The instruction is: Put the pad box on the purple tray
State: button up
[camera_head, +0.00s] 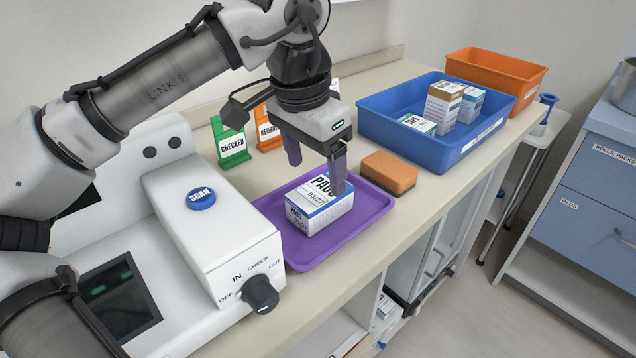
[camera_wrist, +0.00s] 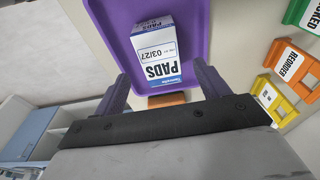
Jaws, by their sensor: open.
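The pad box (camera_head: 310,212), white with blue edging and "PADS" lettering, rests on the purple tray (camera_head: 371,207). The tray lies on the counter beside the white scan machine. My gripper (camera_head: 316,170) is just above the box with its fingers spread, one finger partly in front of the box in the head view. In the wrist view the box (camera_wrist: 157,58) sits on the tray (camera_wrist: 200,20), ahead of the open fingers (camera_wrist: 163,88) and not between their tips. Whether a finger touches the box cannot be told.
An orange sponge (camera_head: 389,172) lies just right of the tray. A blue bin (camera_head: 480,150) with several boxes and an orange bin (camera_head: 520,75) stand at the back right. Green "CHECKED" (camera_head: 230,143) and orange "REORDER" (camera_head: 267,133) signs stand behind. The scan machine (camera_head: 215,235) is at left.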

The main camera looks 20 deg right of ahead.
aim_at(311, 196)
jog(key=r, duration=0.5)
jog(key=shift+s+a+r, duration=0.15)
jog(key=shift+a+r, duration=0.05)
jog(key=shift+a, duration=0.2)
